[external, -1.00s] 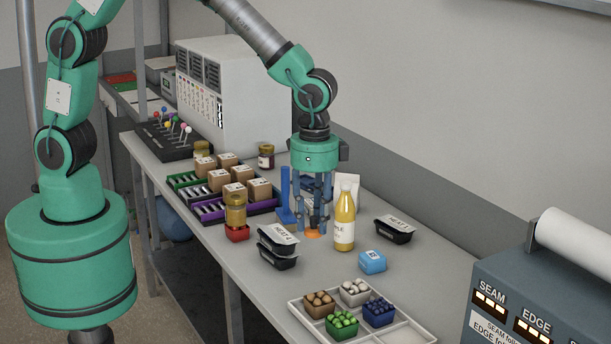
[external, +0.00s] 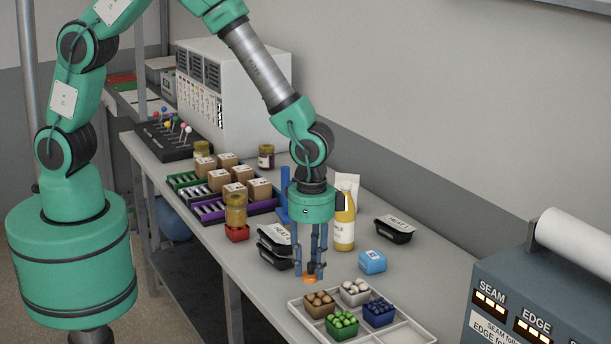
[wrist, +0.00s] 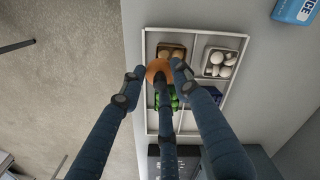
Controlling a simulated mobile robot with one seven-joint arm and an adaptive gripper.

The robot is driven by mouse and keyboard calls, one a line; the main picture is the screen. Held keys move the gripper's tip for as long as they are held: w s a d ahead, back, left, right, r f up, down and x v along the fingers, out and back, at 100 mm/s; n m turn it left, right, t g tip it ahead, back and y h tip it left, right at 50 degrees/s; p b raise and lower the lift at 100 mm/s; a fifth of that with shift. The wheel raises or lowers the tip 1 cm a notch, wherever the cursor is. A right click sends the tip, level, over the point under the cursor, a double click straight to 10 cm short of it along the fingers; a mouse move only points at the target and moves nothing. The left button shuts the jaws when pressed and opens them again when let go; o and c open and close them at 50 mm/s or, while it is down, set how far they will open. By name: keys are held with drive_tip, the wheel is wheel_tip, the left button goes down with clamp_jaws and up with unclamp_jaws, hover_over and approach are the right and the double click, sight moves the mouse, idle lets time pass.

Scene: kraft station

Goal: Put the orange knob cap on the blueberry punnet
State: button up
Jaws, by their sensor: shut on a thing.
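My gripper (external: 311,276) is shut on the orange knob cap (external: 310,279) and holds it near the back left edge of the tray. The cap also shows between the fingers in the wrist view (wrist: 158,68). The blueberry punnet (external: 379,314) is a dark blue tub of dark berries, in the tray to the right of my gripper and nearer the camera. In the wrist view a finger hides part of it. It stands beside the green punnet (external: 342,326) and in front of the white mushroom punnet (external: 355,293).
The white divided tray (external: 411,336) also holds a brown punnet (external: 318,304). A blue box (external: 372,262), a juice bottle (external: 344,232) and black tubs (external: 272,247) stand behind it. A labelled machine (external: 540,300) is at the right.

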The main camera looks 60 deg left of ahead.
drive_tip(key=shift+w+d, duration=0.1)
hover_over(379, 305)
drive_tip(key=shift+w+f+p, duration=0.1)
drive_tip(key=shift+f+p, duration=0.25)
drive_tip(key=shift+f, duration=0.4)
idle(0.3)
drive_tip(key=shift+f, duration=0.1)
drive_tip(key=shift+f, duration=1.65)
drive_tip(key=shift+f, duration=0.15)
drive_tip(key=o, duration=1.2)
